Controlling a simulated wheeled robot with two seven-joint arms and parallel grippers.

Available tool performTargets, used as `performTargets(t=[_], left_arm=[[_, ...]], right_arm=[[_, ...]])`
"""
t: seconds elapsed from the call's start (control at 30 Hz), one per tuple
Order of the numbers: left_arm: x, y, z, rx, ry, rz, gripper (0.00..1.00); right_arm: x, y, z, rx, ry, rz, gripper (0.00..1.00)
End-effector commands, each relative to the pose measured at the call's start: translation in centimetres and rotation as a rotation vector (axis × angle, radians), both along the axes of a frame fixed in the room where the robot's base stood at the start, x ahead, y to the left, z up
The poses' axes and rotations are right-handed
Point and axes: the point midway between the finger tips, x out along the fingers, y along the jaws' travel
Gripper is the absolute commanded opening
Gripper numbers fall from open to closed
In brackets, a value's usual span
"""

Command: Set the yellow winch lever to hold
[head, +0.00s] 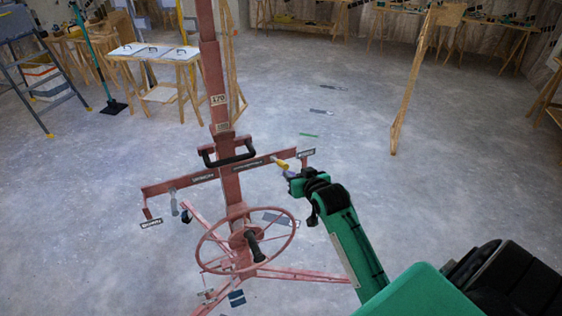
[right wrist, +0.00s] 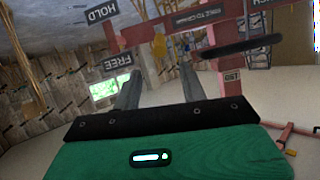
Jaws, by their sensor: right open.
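The yellow winch lever (head: 281,164) is near the right end of the crossbar on the red panel lift. My right gripper (head: 289,175) is just to the right of and below it. In the right wrist view the lever (right wrist: 158,46) shows ahead, between the lines of the two fingers of my open gripper (right wrist: 158,77). The fingers seem empty. The HOLD sign (right wrist: 101,12) and the FREE sign (right wrist: 117,63) are left of the lever, which looks nearer the height of FREE. I cannot tell if the gripper touches the lever. My left gripper is out of view.
The lift's red handwheel (head: 203,248) with a black grip is below the crossbar. A black handle (head: 230,158) crosses the mast left of the lever. A wooden frame (head: 412,85) stands at the back right. Open floor lies between.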

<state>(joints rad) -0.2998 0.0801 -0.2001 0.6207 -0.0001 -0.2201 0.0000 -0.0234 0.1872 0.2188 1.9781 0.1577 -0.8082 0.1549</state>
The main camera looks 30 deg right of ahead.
Motion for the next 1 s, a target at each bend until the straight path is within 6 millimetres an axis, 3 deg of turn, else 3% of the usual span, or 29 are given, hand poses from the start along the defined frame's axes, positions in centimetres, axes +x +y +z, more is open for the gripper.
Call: performTargets(t=[0.6, 1.0], left_arm=[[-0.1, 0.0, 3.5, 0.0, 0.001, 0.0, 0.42], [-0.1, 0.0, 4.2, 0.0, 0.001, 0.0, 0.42]], right_arm=[[8.5, -1.4, -3.3, 0.0, 0.002, 0.0, 0.42], [10.9, -1.8, -4.6, 0.001, 0.001, 0.001, 0.42]])
